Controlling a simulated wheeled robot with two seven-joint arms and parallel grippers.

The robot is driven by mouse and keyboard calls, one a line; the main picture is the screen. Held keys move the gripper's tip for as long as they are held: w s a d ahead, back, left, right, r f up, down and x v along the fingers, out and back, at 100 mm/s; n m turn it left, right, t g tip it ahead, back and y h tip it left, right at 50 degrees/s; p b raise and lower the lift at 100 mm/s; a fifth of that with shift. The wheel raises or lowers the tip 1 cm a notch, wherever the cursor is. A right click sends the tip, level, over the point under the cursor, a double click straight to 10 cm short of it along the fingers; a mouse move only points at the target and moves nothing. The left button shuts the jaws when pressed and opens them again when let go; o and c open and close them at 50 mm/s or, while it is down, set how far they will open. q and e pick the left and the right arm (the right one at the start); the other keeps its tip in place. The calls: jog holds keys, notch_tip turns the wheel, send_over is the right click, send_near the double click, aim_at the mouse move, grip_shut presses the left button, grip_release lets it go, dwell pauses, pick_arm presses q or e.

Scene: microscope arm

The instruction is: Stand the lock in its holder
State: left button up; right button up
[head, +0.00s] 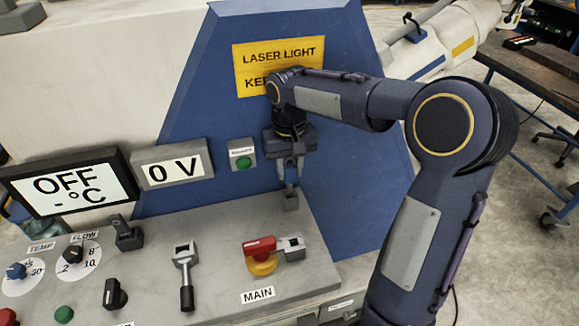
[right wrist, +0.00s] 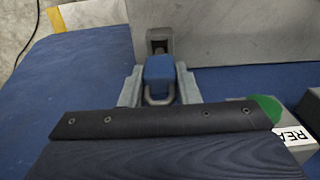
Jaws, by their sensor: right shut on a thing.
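The lock (right wrist: 159,72) has a blue body and a grey shackle; in the right wrist view it sits between the two grey fingers, shackle toward the wrist. My right gripper (head: 290,172) is shut on it and points down at the back edge of the grey panel. A small grey holder (head: 291,202) stands right under the fingers; it also shows in the right wrist view (right wrist: 159,36), just beyond the lock. I cannot tell whether the lock touches it. In the head view the fingers mostly hide the lock. My left gripper is not in view.
The grey panel (head: 215,232) carries a red MAIN handle (head: 260,247) with a grey hasp (head: 291,248), a grey-black lever (head: 185,275) and several knobs. Behind stand two displays (head: 172,171), a green button (head: 243,162) and a blue sloped housing (head: 205,110).

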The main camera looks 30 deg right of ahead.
aim_at(289, 182)
jog(key=shift+p, duration=0.45)
dwell(1.1)
jog(key=shift+f+b, duration=1.75)
jog(key=shift+f, duration=0.75)
jog(key=o, duration=1.1)
jog(key=shift+o, duration=0.2)
jog(key=shift+r, duration=0.1)
jog(key=shift+r, duration=3.85)
